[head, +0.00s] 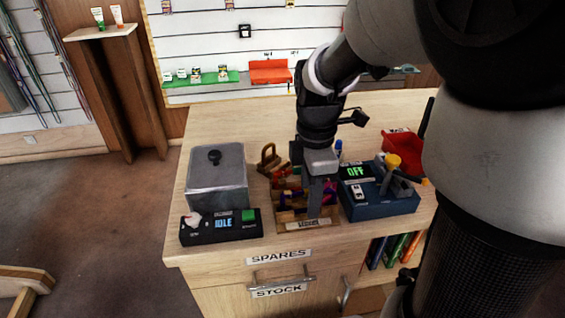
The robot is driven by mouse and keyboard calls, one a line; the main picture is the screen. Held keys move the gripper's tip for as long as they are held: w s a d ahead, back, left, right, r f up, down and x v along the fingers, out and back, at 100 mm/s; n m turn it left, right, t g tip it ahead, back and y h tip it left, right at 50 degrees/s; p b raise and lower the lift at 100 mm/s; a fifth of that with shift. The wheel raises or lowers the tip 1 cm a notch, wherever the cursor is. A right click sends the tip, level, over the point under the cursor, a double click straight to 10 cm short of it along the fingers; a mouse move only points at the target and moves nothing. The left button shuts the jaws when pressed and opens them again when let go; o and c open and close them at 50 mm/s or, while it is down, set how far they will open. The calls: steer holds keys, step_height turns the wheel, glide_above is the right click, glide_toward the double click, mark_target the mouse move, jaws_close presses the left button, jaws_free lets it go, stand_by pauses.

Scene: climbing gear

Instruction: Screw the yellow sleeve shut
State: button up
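My gripper (317,198) points down over a wooden tray (306,226) on the counter in the head view. Its fingers reach down among small red, purple and yellowish pieces in the tray. I cannot tell whether the fingers are apart or hold something. No yellow sleeve can be made out with certainty; the pieces are small and partly hidden by my gripper. A yellow knob-like part (393,161) shows on top of a dark blue device (379,207) to the right of the tray.
Left of the tray stand a grey metal box (217,178) with a black knob and a black unit (221,228) reading IDLE. The blue device's display reads OFF. A brown padlock-shaped object (268,157) stands behind the tray. A red bin (402,144) is at the back right. The counter's back left is clear.

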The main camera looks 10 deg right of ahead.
steer(key=shift+s, duration=0.7)
steer(key=shift+r, duration=0.15)
steer(key=shift+r+p, duration=1.2)
steer(key=shift+r, duration=0.05)
steer(key=shift+w, duration=0.1)
steer(key=shift+w, duration=1.05)
steer(key=shift+f, duration=0.1)
steer(key=shift+d+f+b, duration=0.1)
steer(key=shift+f+b, duration=0.7)
steer(key=shift+f, duration=0.55)
